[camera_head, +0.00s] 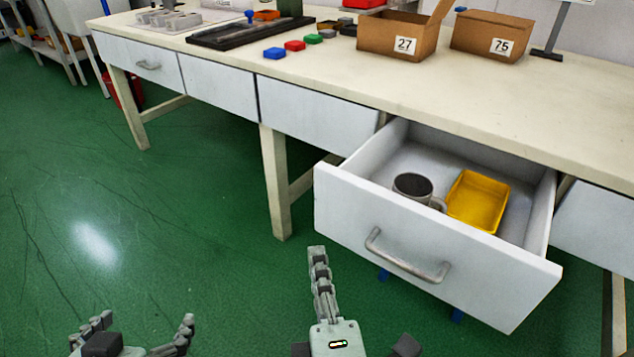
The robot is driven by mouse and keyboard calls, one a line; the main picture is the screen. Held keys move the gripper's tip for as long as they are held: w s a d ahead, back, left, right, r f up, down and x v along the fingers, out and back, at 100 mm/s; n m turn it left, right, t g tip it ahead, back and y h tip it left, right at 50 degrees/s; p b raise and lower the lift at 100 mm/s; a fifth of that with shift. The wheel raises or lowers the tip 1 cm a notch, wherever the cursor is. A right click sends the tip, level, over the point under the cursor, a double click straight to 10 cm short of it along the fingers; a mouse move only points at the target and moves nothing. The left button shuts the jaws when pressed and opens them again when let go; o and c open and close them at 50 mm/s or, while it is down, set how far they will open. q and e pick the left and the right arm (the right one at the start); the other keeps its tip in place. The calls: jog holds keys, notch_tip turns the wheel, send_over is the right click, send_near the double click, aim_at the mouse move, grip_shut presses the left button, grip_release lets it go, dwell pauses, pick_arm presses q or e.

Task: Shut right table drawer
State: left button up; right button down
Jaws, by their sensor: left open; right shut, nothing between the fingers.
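The right table drawer (430,245) is pulled far out of the white table (500,100). Its front carries a metal bar handle (405,262). Inside the drawer are a grey mug (412,185) and a yellow tray (478,200). My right gripper (318,250) is shut and empty, pointing up the picture, just left of and below the drawer front's left part; I cannot tell if it touches. My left gripper (148,322) is open and empty, low at the left, over the green floor and apart from the table.
Cardboard boxes marked 27 (395,38) and 75 (490,38) stand on the tabletop. Blue (274,53), red (295,45) and green (313,38) blocks lie left of them. A table leg (276,180) stands left of the open drawer.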

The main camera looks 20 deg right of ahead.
jog(key=p, duration=0.3)
send_near(318, 183)
jog(key=w+a, duration=0.2)
jog(key=w, duration=0.1)
pick_arm(q)
jog(key=s+a+f+n+g+y, duration=0.1)
jog(key=s+a+f+g+y, duration=0.2)
jog(key=s+a+f+g, duration=0.4)
jog(key=shift+s+a+f+n+y+p, duration=0.35)
jog(key=shift+s+a, duration=1.3)
jog(key=shift+s, duration=0.5)
pick_arm(e)
jog(key=shift+w+d, duration=1.35)
